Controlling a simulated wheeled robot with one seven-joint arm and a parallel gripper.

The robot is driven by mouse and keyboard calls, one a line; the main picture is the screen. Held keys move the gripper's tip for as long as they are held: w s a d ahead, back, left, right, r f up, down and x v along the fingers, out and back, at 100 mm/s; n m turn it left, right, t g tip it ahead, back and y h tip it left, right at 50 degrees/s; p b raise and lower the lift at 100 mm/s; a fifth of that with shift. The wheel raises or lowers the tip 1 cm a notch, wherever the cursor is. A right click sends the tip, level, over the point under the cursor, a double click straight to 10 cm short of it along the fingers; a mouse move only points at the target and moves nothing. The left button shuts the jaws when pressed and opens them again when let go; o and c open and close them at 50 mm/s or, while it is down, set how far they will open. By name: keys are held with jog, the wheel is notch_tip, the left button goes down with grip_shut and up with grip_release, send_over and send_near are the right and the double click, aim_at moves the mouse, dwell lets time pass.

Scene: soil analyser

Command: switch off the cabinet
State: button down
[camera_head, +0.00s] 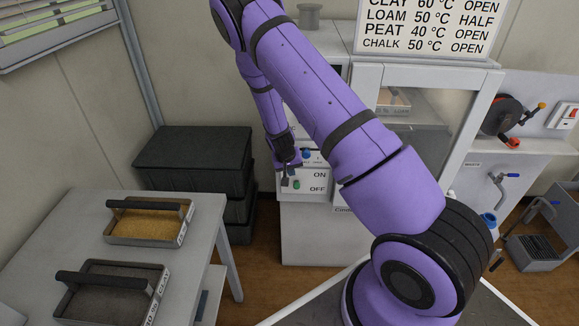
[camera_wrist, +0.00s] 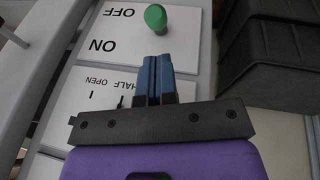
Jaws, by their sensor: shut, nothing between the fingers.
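The cabinet (camera_head: 436,130) is pale grey with a glass front, partly hidden behind my arm. Its control panel (camera_head: 309,196) has a green switch knob (camera_head: 297,184) beside the printed words ON and OFF. In the wrist view the green knob (camera_wrist: 155,17) stands level with the word OFF, just beyond my fingertips. My gripper (camera_wrist: 157,58) is shut and empty, its blue fingers together in front of the panel. In the head view my gripper (camera_head: 287,178) is close to the left of the knob. I cannot tell whether they touch.
A blue knob (camera_head: 306,154) is above the switch, with a HALF/OPEN scale (camera_wrist: 100,85) in the wrist view. Black crates (camera_head: 195,160) are stacked to the left. A table (camera_head: 50,222) holds two handled soil trays. A sign with soil temperatures (camera_head: 428,25) stands on top.

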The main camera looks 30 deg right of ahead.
aim_at(297, 185)
jog(key=shift+x, duration=2.65)
jog(key=shift+s+a+f+t, duration=0.15)
jog(key=shift+s+t, duration=0.05)
jog(key=shift+t, duration=0.2)
notch_tip(297, 185, down, 5)
jog(key=s+a+m+t+h, duration=0.1)
jog(key=s+t+h, duration=0.1)
jog(key=t+h, duration=0.3)
jog(key=shift+s+a+t+h, duration=0.3)
jog(key=shift+a+t, duration=0.05)
jog(key=shift+t, duration=0.45)
jog(key=shift+r, duration=0.7)
